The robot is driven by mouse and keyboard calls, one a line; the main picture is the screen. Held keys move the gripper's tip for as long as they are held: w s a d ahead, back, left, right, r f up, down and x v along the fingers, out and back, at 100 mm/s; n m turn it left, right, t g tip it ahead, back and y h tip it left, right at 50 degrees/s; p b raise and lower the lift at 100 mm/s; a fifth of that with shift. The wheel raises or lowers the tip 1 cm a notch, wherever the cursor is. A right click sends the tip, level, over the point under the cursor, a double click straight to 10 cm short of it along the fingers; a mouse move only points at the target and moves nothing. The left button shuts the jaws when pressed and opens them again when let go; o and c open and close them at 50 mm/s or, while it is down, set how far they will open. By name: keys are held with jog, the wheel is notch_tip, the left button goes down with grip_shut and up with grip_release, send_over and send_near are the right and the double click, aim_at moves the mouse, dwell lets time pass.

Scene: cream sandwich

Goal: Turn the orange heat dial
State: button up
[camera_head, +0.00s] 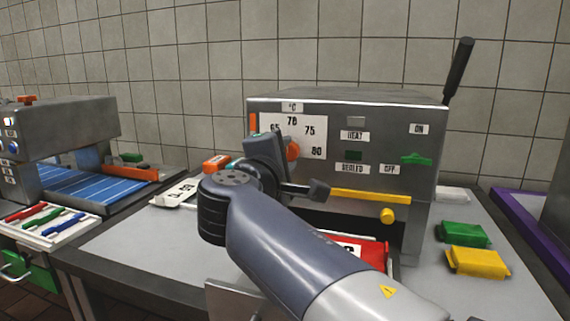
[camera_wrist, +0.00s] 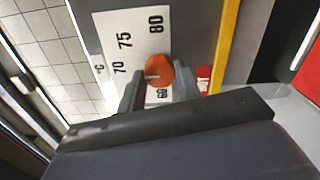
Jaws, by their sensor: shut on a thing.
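The orange heat dial (camera_head: 293,150) sits on the front of a grey metal machine, on a white scale marked 65, 70, 75 and 80. My gripper (camera_head: 277,153) is at the panel and partly covers the dial and the left of the scale in the head view. In the wrist view the round orange dial (camera_wrist: 159,71) lies between the two fingers of my gripper (camera_wrist: 157,87), which are shut on it. A pale pointer line on the dial points left in that view, toward the 70 side of the scale (camera_wrist: 127,50).
A green switch (camera_head: 416,159) and a yellow bar (camera_head: 370,197) with a yellow knob are on the machine's front. Green (camera_head: 463,235) and yellow (camera_head: 478,263) packets lie at the right. A red packet (camera_head: 350,248) lies below, partly behind my arm. A black lever (camera_head: 458,68) rises at the upper right.

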dwell(0.5)
jog(key=o, duration=1)
jog(key=shift+s, duration=0.1)
jog(key=p+v, duration=0.1)
jog(key=v, duration=0.9)
jog(key=shift+s+a+f, duration=0.1)
jog(key=shift+s+a, duration=0.05)
jog(key=shift+s, duration=0.15)
jog(key=shift+w, duration=0.1)
jog(key=b+x, duration=0.1)
jog(key=x, duration=0.9)
jog(key=shift+w, duration=0.3)
jog(key=shift+s, duration=0.1)
